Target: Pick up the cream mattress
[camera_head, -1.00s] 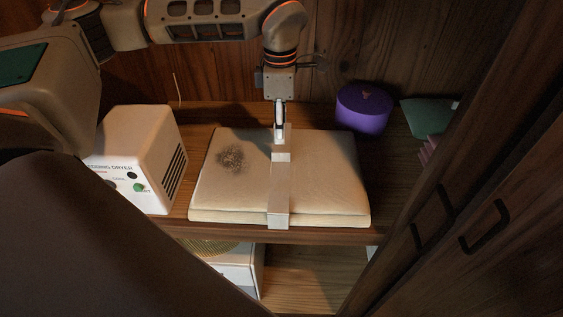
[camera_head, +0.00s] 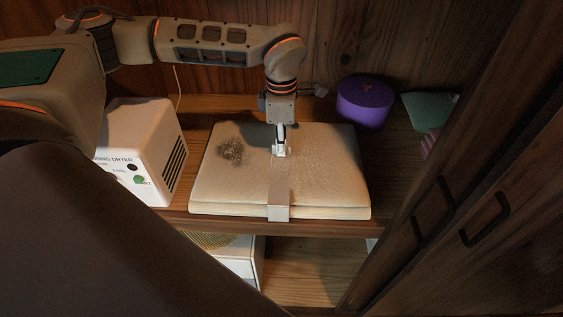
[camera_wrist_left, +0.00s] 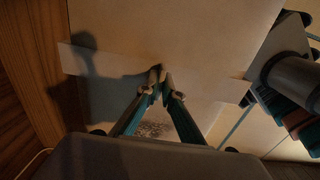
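The cream mattress (camera_head: 325,170) lies flat on a wooden shelf in the head view. It is a low folded pad with a dark spotted patch at its upper left and a pale strap (camera_head: 279,195) around its middle. It also shows in the left wrist view (camera_wrist_left: 180,30), with the strap (camera_wrist_left: 215,86) crossing it. My left gripper (camera_head: 279,149) comes down from above onto the strap. In the wrist view its fingertips (camera_wrist_left: 160,80) are nearly together at the strap and look shut on it; the exact contact is hard to see. My right gripper is out of view.
A white dryer box (camera_head: 132,170) stands close on the left. A purple round box (camera_head: 364,102) and a green item (camera_head: 428,111) are behind on the right. A wooden door with dark handles (camera_head: 485,222) borders the right. A wooden wall (camera_head: 400,50) stands behind.

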